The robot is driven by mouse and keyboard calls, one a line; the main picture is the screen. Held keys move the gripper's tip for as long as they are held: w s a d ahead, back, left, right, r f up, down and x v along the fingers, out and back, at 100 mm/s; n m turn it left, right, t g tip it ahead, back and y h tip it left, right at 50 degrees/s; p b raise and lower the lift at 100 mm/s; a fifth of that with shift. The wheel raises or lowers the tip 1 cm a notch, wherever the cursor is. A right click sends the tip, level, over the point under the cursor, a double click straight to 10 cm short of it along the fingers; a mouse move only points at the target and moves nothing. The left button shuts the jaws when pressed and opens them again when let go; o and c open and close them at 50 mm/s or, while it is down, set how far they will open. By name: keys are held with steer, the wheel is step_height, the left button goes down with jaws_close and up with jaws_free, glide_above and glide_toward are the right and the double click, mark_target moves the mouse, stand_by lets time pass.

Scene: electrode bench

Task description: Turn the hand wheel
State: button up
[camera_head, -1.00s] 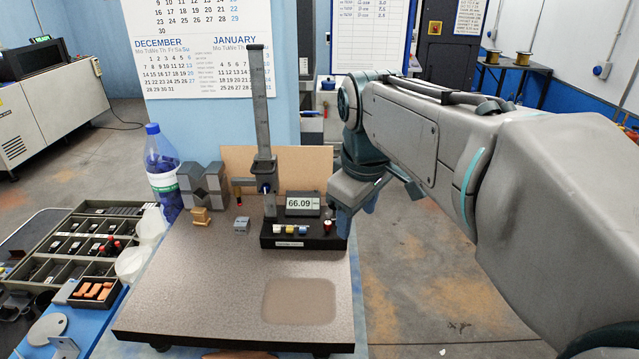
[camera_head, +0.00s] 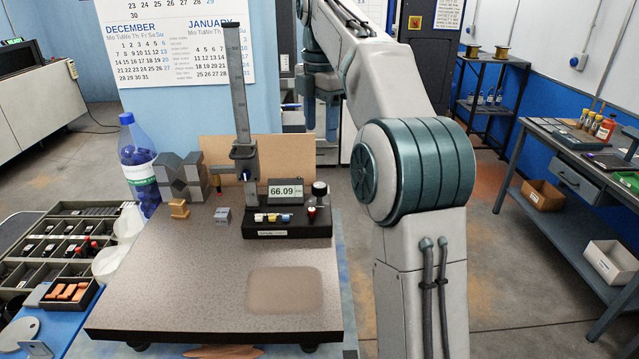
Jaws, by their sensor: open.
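A height gauge with a tall dark column (camera_head: 240,95) stands on a black base (camera_head: 300,230) at the back of a speckled granite plate (camera_head: 170,300). Its small display (camera_head: 286,191) reads 66.09. A dark round knob with a light top (camera_head: 320,188) stands at the right end of the base; I cannot tell whether it is the hand wheel. No other clear hand wheel shows. My gripper (camera_head: 321,125) is small in the picture and points down, behind and right of the gauge. It is open and appears empty, apart from the gauge. Its fingertips are hard to make out.
A blue bottle (camera_head: 138,160), grey V-blocks (camera_head: 183,178), a brass block (camera_head: 179,208) and a small grey block (camera_head: 222,214) stand left of the gauge. A parts tray (camera_head: 75,235) lies far left. A side bench (camera_head: 560,170) stands right. The plate's front is clear.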

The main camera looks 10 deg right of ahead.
mark_target(320, 185)
step_height(320, 185, down, 14)
steer(key=shift+w+r+b, duration=0.15)
steer(key=shift+b, duration=1.05)
steer(key=c, duration=1)
